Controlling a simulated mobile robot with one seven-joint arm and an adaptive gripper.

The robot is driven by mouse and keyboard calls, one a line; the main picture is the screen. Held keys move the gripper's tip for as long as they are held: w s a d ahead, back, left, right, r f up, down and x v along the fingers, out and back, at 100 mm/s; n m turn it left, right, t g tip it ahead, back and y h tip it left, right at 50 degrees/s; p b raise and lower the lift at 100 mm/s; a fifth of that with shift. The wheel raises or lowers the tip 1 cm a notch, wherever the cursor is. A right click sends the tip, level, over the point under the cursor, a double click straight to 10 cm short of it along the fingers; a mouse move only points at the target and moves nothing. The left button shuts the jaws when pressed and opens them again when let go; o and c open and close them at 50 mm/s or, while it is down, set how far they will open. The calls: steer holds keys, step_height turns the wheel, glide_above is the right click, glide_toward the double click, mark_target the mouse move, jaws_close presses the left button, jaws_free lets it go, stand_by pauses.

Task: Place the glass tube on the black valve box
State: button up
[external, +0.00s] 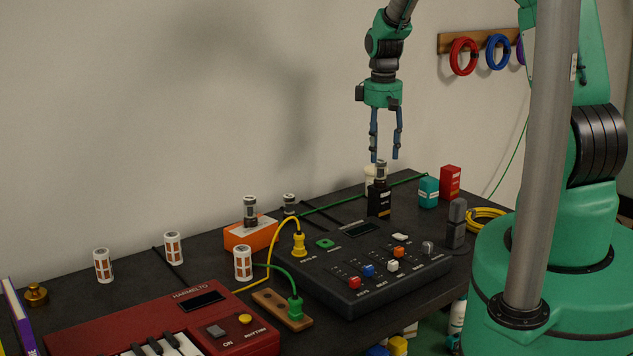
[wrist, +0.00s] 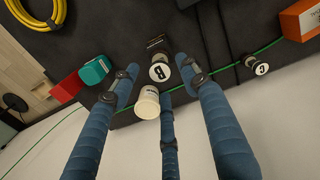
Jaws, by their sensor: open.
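A black valve box (external: 379,200) stands at the back of the dark table, beyond the control panel. A glass tube (external: 381,170) with a dark cap stands upright on top of it. In the wrist view the tube's white end disc, marked B (wrist: 160,72), faces the camera in front of the black box (wrist: 157,42). My gripper (external: 385,157) is open, pointing down just above the tube. In the wrist view its blue fingers (wrist: 158,82) are spread around the tube's end, with visible gaps. I cannot tell exactly how high the fingertips are above it.
A white cup (wrist: 146,103) stands close beside the black box. Teal (external: 428,191) and red (external: 450,182) boxes are to the right. A second tube stands on an orange box (external: 250,235); another, marked C (wrist: 258,68), is behind it. A green cable (external: 330,207) runs along the back.

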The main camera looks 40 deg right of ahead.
steer(key=shift+r, duration=2.8)
steer(key=shift+r, duration=0.1)
steer(key=shift+a+r, duration=0.15)
steer(key=shift+r, duration=0.15)
step_height(320, 180, up, 13)
steer(key=t, duration=0.1)
glide_above(380, 161)
steer(key=s+a, duration=0.4)
steer(key=a, duration=0.2)
steer(key=s+a+r+m+t, duration=0.1)
steer(key=s+a+r, duration=0.65)
steer(key=r, duration=0.45)
steer(key=s+a+r+t, duration=0.1)
steer(key=s+a+r, duration=0.1)
steer(key=s, duration=0.7)
steer(key=s+a+r+m+t, duration=0.1)
steer(key=s+a+r, duration=0.2)
steer(key=s, duration=0.5)
steer(key=s+a+r+m+t, duration=0.1)
steer(key=s+a+r, duration=0.2)
steer(key=s, duration=0.6)
steer(key=shift+s+a, duration=0.35)
steer(key=shift+a, duration=0.75)
